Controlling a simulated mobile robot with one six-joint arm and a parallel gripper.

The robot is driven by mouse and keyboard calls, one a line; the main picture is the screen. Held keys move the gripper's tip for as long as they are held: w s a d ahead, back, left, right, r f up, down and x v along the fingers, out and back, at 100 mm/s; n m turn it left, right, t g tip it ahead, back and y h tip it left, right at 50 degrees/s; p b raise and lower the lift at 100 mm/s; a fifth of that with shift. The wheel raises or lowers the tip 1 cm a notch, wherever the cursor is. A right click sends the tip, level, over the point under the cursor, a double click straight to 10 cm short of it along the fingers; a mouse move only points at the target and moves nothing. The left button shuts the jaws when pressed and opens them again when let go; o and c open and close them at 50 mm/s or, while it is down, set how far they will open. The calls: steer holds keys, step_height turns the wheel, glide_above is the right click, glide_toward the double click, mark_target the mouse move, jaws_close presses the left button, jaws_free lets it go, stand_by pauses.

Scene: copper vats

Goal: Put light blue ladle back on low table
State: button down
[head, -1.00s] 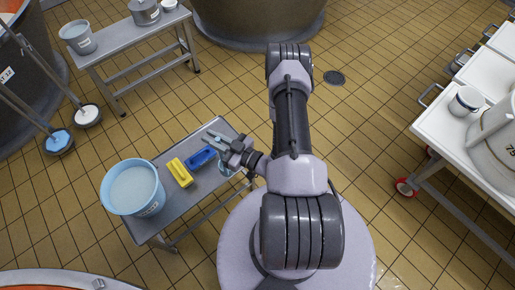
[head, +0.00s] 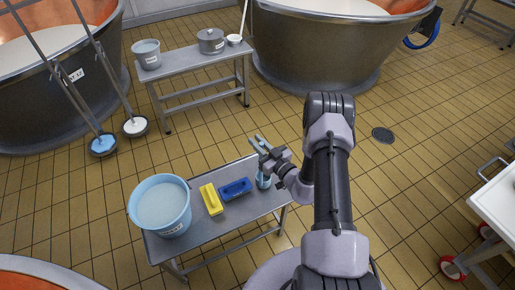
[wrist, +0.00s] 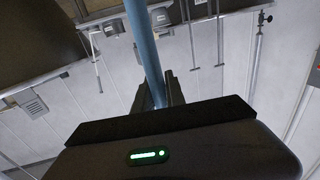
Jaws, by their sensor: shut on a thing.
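My gripper (head: 260,146) is shut on the light blue handle of the ladle (wrist: 144,45). In the wrist view the handle runs from the top edge down between the fingers. In the head view a light blue part of the ladle (head: 263,181) shows just below my gripper, at the right end of the near low steel table (head: 208,232). I cannot tell whether it touches the table top.
On the near table stand a light blue bucket (head: 161,206), a yellow brush (head: 210,199) and a blue brush (head: 235,189). A steel bench (head: 190,72) behind holds a grey bucket (head: 147,55), a lidded pot (head: 211,41) and a white ladle (head: 235,40). Large vats stand behind.

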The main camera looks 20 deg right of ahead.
steer(key=shift+f, duration=0.6)
steer(key=c, duration=1.4)
jaws_free()
